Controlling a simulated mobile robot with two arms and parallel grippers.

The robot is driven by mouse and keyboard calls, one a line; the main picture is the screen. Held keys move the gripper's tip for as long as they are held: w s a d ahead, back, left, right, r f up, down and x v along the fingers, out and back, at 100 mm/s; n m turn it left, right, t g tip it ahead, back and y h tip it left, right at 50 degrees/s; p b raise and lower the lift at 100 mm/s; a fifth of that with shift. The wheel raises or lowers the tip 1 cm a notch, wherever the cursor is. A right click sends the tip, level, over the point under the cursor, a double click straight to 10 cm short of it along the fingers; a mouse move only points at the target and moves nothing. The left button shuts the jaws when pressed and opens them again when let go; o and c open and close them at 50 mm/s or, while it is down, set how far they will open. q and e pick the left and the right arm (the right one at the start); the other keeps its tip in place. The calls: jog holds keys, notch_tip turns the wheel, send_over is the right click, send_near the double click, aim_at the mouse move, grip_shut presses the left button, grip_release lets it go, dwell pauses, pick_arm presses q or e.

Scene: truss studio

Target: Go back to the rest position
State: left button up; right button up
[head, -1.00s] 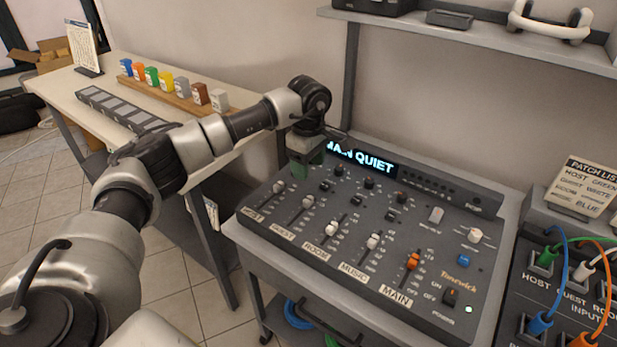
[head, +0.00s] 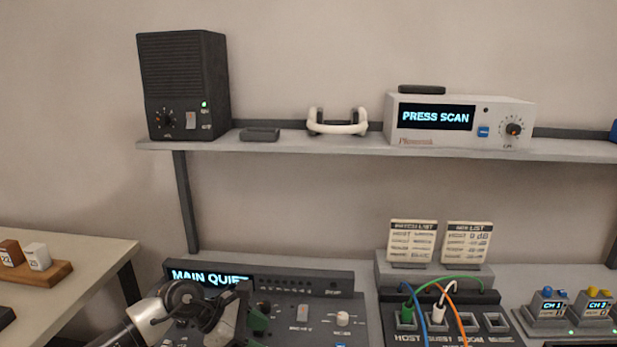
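My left arm comes in at the bottom left of the head view. Its gripper (head: 244,318) is over the upper left part of the audio mixer (head: 318,312), in front of the panel below the lit display (head: 208,278), which reads MAIN QUIET. Green shows at the gripper's end. Its fingers are too small and partly hidden, so I cannot tell whether they are open. The lower mixer is cut off by the frame. My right gripper is not in view.
A wall shelf (head: 270,147) holds a black speaker (head: 185,85), a white headset-like band (head: 337,122) and a scanner unit (head: 460,120) reading PRESS SCAN. A patch box (head: 455,322) with cables and two cards stands right of the mixer. A table (head: 70,255) is at left.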

pick_arm(q)
jog(key=s+d+r+n+t+h, duration=0.4)
jog(key=d+r+n+t+h, duration=0.2)
jog(key=d+n+h, duration=0.3)
jog(key=s+a+f+n+t+y, duration=0.25)
jog(key=a+n+t+y, duration=0.45)
jog(key=n, duration=0.8)
jog(key=s+a+f+n+t+y, duration=0.1)
jog(key=a+f+n+t+y, duration=0.2)
jog(key=a+n+y, duration=0.85)
jog(key=s+f+n+g, duration=0.7)
jog(key=s+n, duration=0.1)
jog(key=s, duration=0.3)
jog(key=s+f+n+g, duration=0.6)
jog(key=s+n+g, duration=0.15)
jog(key=s, duration=0.45)
notch_tip(320, 180, down, 25)
jog(key=s+a+f+g, duration=0.2)
jog(key=s+a+f, duration=0.1)
jog(key=s+f, duration=1.4)
